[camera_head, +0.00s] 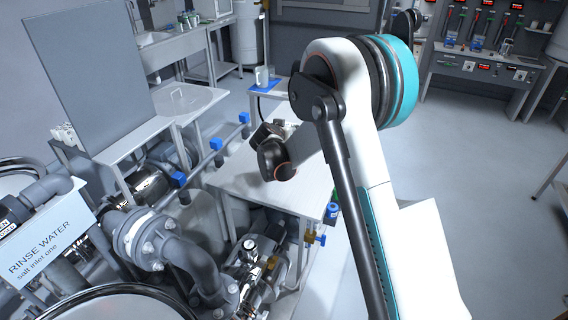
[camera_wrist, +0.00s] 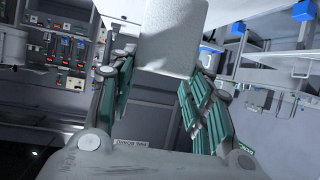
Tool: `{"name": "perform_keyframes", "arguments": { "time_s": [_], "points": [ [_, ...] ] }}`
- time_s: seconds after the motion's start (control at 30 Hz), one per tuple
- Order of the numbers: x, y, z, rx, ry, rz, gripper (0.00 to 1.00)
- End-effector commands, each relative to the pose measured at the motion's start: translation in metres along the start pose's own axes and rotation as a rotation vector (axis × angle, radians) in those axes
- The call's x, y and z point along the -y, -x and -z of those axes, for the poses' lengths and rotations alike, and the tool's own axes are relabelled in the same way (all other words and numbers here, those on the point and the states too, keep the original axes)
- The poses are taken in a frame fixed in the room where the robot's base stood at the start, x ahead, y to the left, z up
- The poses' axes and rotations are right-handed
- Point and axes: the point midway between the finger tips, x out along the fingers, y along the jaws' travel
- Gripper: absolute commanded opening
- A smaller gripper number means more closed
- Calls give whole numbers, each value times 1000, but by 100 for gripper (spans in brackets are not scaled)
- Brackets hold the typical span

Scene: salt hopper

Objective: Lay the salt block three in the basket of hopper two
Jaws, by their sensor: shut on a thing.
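In the wrist view my gripper (camera_wrist: 160,82) is shut on a pale, grainy white salt block (camera_wrist: 172,35). The block sits between the green-padded fingers and sticks out past their tips; its far end is cut off by the picture's top edge. No number shows on it. In the head view my arm crosses the middle and its dark wrist is over a light work table; the gripper and block cannot be made out there. Round metal rims (camera_head: 120,290) show at the lower left, beside a sign (camera_head: 45,235) reading "RINSE WATER salt inlet one". No basket or hopper two label is readable.
Thick pipes and a pump (camera_head: 262,265) stand left of and below the light table (camera_head: 235,178). Floor is open at the right.

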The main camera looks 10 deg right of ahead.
Motion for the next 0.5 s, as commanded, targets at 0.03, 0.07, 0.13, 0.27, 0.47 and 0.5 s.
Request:
{"name": "perform_keyframes", "arguments": {
  "time_s": [0.03,0.07,0.13,0.27,0.47,0.5],
  "points": [
    [10,-3,15,0,-14,-34,0],
    [13,-5,22,0,-25,-55,0],
    [22,-7,37,0,-43,-92,0],
    [32,-8,58,1,-66,-139,0],
    [40,-12,63,1,-78,-164,0],
    [40,-14,58,1,-79,-165,0]
  ]
}}
